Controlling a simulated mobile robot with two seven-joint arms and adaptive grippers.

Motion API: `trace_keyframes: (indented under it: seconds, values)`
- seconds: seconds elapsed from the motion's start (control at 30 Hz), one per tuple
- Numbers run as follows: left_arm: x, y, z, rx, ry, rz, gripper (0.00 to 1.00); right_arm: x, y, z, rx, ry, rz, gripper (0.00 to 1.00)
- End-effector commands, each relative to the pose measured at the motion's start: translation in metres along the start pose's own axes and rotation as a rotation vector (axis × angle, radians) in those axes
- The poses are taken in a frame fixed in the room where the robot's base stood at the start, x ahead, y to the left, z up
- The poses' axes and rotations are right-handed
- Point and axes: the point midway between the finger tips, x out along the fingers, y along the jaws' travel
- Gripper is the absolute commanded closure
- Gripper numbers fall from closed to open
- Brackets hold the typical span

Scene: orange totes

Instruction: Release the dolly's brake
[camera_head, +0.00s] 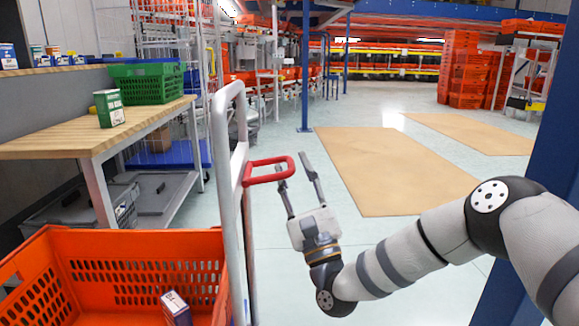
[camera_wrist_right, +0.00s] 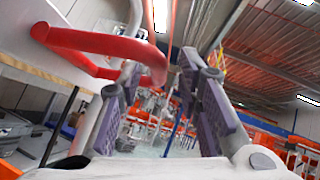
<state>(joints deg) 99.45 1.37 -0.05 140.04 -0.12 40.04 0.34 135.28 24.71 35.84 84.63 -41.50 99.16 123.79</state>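The dolly's pale grey tubular handle frame (camera_head: 222,170) stands upright at centre left. A red loop-shaped brake lever (camera_head: 268,162) sticks out from it to the right. My right gripper (camera_head: 292,170) is open, its fingers pointing up toward the free end of the red loop. In the right wrist view, the red lever (camera_wrist_right: 95,42) comes in from the upper left and its end shows near the gap between the fingertips (camera_wrist_right: 160,65). I cannot tell whether they touch. My left gripper is not in view.
An orange tote (camera_head: 150,245) with a small box (camera_head: 176,308) in it stands beside the handle frame. A wooden table (camera_head: 95,140) with a green crate (camera_head: 148,85) is at the left. A blue post (camera_head: 548,160) is at the right. Floor with tan mats (camera_head: 400,170) is open beyond.

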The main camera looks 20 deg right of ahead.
Motion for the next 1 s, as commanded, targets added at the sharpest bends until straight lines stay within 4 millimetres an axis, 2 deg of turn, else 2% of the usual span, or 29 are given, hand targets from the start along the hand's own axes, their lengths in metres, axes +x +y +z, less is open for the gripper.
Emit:
trace_keyframes:
  seconds: [0.17, 0.43, 0.57, 0.6, 1.0]
  values:
    - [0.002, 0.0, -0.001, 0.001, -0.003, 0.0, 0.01, 0.019, 0.001, -0.001, 0.0, 0.001, 0.001, 0.68]
    - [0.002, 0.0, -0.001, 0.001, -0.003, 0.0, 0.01, 0.022, 0.001, -0.001, 0.0, 0.002, 0.002, 0.68]
    - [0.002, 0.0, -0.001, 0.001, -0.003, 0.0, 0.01, 0.022, 0.001, -0.001, 0.0, 0.003, 0.003, 0.97]
    - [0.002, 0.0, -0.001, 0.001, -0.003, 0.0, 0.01, 0.021, 0.001, -0.001, -0.001, 0.003, 0.003, 1.0]
    - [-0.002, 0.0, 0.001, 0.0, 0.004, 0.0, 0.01, 0.024, 0.0, 0.002, -0.02, 0.003, 0.023, 1.0]
